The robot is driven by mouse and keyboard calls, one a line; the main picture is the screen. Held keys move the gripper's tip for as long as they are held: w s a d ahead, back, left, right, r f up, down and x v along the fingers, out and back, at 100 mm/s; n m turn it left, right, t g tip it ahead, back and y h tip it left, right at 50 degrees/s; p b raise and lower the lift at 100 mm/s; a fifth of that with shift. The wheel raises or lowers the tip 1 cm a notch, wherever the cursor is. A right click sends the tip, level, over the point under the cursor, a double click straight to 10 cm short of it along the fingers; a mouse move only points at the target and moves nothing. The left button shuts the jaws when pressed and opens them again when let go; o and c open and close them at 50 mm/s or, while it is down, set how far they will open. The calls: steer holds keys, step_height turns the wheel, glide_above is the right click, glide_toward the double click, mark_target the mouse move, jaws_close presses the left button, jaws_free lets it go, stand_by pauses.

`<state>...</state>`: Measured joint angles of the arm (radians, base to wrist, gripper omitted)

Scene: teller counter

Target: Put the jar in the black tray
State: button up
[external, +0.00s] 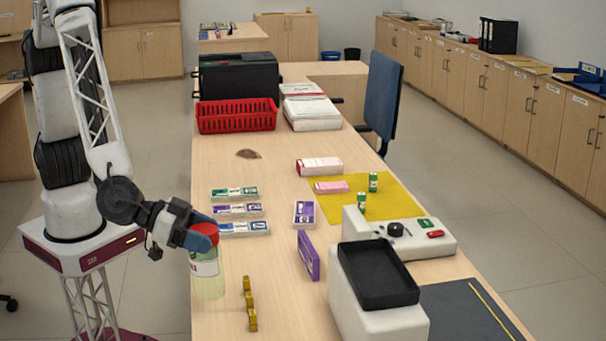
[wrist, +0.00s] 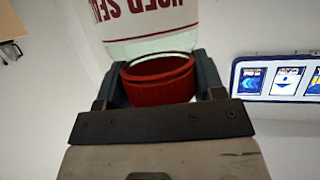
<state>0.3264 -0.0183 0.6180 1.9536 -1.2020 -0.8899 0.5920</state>
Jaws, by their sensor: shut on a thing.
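The jar (external: 205,271) is clear with a white label and a red lid. It is at the left edge of the counter in the external view, and I cannot tell whether its base touches the counter. My gripper (external: 205,234) is shut on the jar at its red lid. In the wrist view the jar (wrist: 150,24) shows its label upside down, and my gripper (wrist: 160,82) has a finger on each side of the red lid. The black tray (external: 378,275) sits on top of a white machine at the front right and looks empty.
A white device with a knob (external: 396,230) is behind the tray. A red basket (external: 236,117) stands farther back.

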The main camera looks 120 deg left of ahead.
mark_target(194, 261)
steer(key=w+d, duration=0.1)
steer(key=d, duration=0.1)
steer(key=w+d, duration=0.2)
steer(key=d, duration=0.1)
steer(key=w+d, duration=0.1)
steer(key=d, duration=0.1)
steer(key=shift+w+d+f, duration=0.25)
steer(key=shift+w+f, duration=0.05)
steer(key=shift+w, duration=0.05)
steer(key=w+d+f, duration=0.1)
steer(key=w+d, duration=0.2)
steer(key=w, duration=1.1)
steer(key=shift+w+d+f, duration=0.2)
steer(key=shift+w+f, duration=0.05)
steer(key=shift+w, duration=0.25)
steer(key=shift+w+d+f, duration=0.1)
steer(key=shift+w+f, duration=0.05)
steer(key=shift+f, duration=0.75)
steer(key=shift+w+f, duration=0.15)
steer(key=shift+f, duration=0.75)
steer(key=o, duration=1.4)
steer(key=shift+f, duration=0.15)
